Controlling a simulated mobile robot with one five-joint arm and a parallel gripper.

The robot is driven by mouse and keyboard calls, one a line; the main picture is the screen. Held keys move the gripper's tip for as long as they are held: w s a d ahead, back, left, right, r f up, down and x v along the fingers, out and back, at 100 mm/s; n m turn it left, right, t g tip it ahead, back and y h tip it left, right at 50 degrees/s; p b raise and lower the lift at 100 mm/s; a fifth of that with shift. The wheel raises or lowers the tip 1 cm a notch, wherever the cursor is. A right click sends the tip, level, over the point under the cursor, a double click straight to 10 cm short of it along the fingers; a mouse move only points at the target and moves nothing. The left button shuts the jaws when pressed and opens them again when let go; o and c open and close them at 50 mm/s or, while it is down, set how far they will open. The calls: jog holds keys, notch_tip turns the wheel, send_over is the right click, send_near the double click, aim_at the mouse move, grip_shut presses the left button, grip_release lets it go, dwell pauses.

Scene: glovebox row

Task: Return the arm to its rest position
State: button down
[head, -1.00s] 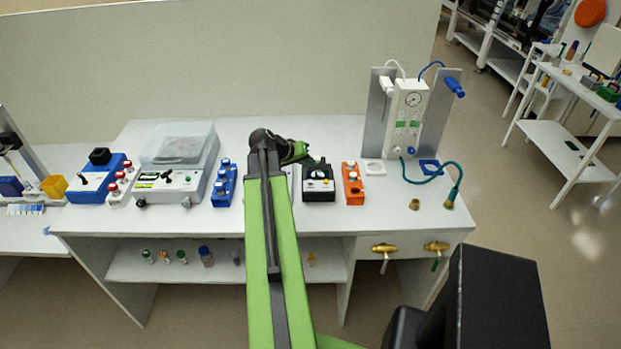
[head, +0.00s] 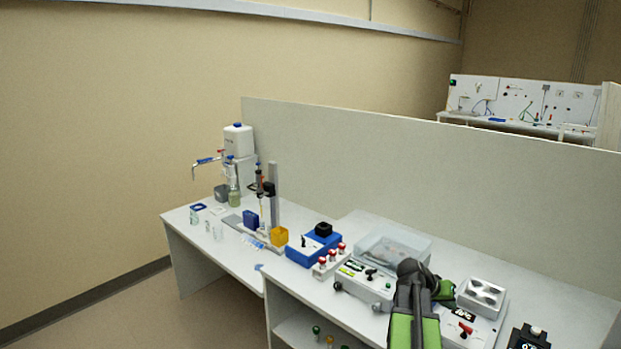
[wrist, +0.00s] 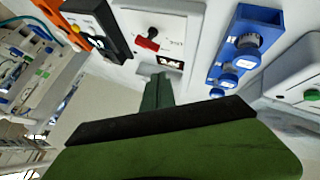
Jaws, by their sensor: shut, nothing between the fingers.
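My green and dark grey arm (head: 413,310) enters the head view at the bottom right, over the bench. My gripper (head: 445,291) is partly hidden behind the dark wrist joint, beside the white device with a red switch. In the wrist view, my gripper (wrist: 157,92) shows as narrow green fingers, shut and empty. They are in front of the white device (wrist: 170,22). Whether the fingertips touch it cannot be told. A blue rack with blue-capped vials (wrist: 240,42) stands to the right in the wrist view.
The balance (head: 365,285) and blue mixer (head: 314,246) stand left of my arm. The steel-topped device (head: 483,296) and black box (head: 528,338) are to its right. A grey partition (head: 400,150) runs behind. An orange box (wrist: 47,12) shows in the wrist view.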

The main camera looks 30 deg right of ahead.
jog(key=w+a+f+n+t+y, duration=0.1)
jog(key=w+a+n, duration=0.1)
jog(key=w+a, duration=0.65)
jog(key=w+a+f+n+t+y, duration=0.1)
jog(key=w+a+f+n, duration=0.15)
jog(key=a, duration=1.15)
jog(key=w+a+f+n+t+y, duration=0.1)
jog(key=w+a+t, duration=0.1)
jog(key=w+a, duration=0.7)
jog(key=s+a+f+n+g+y, duration=0.1)
jog(key=s+a+n+y, duration=0.1)
jog(key=a, duration=1)
jog(key=s+a+f+n+g+y, duration=0.1)
jog(key=s+a+n+y, duration=0.2)
jog(key=a, duration=0.9)
jog(key=s, duration=0.3)
jog(key=shift+a+f+g+y, duration=0.25)
jog(key=shift+a+g+y, duration=0.05)
jog(key=shift+y, duration=0.1)
jog(key=shift+n, duration=0.25)
